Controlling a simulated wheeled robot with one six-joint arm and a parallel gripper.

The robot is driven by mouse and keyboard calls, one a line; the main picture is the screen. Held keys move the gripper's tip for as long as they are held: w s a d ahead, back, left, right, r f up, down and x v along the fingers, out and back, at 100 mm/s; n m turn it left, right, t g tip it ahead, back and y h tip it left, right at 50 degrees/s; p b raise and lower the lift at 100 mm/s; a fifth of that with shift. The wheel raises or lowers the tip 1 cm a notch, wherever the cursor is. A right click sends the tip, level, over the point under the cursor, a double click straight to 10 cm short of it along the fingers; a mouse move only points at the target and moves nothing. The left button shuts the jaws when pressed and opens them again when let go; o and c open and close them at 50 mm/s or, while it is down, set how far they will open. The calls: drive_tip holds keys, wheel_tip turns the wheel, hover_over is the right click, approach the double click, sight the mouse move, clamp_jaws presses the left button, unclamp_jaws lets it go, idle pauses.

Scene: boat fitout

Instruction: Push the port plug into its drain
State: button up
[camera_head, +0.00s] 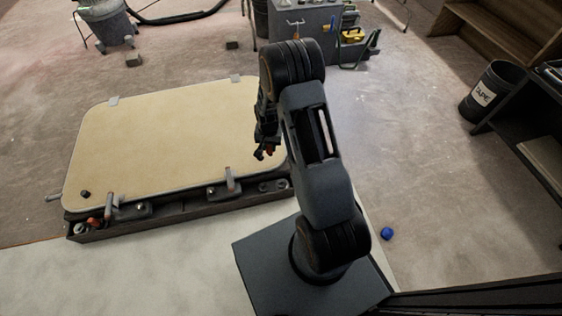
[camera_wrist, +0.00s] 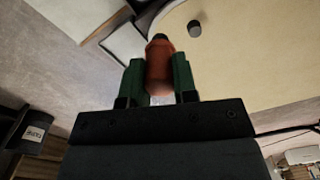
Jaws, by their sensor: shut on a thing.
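My gripper (camera_head: 264,151) is over the right part of a cream panel (camera_head: 165,140) in the head view, partly hidden by my arm. In the wrist view its two green fingers (camera_wrist: 159,75) are shut on an orange-red plug-like piece (camera_wrist: 159,62) with a dark tip. The tip points away from the gripper. A small dark cylinder (camera_wrist: 194,27) stands on the cream surface beyond it, apart from the held piece. A small dark knob (camera_head: 85,194) shows on the panel's near left corner. I cannot make out the port drain in either view.
A dark tray (camera_head: 180,213) with fittings runs along the panel's near edge; an orange piece (camera_head: 92,221) lies at its left end. Grey clips (camera_head: 230,178) hold the panel edge. A blue ball (camera_head: 387,233) lies on the floor. A dark bin (camera_head: 490,92) stands right.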

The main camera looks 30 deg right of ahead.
drive_tip(key=s+d+f+m+b, duration=0.1)
drive_tip(key=d+f+m+b, duration=0.1)
drive_tip(key=f, duration=0.9)
drive_tip(key=s+d+f+m+b, duration=0.1)
drive_tip(key=f+m+b, duration=0.3)
drive_tip(key=f, duration=0.7)
drive_tip(key=shift+s+d+f+b, duration=0.2)
drive_tip(key=shift+d+f+b, duration=0.15)
drive_tip(key=shift+d+b, duration=0.6)
drive_tip(key=shift+a+f+b, duration=0.2)
drive_tip(key=shift+f+b, duration=0.05)
drive_tip(key=shift+b, duration=0.1)
drive_tip(key=shift+f+b, duration=1.3)
drive_tip(key=shift+f, duration=0.7)
drive_tip(key=o, duration=1)
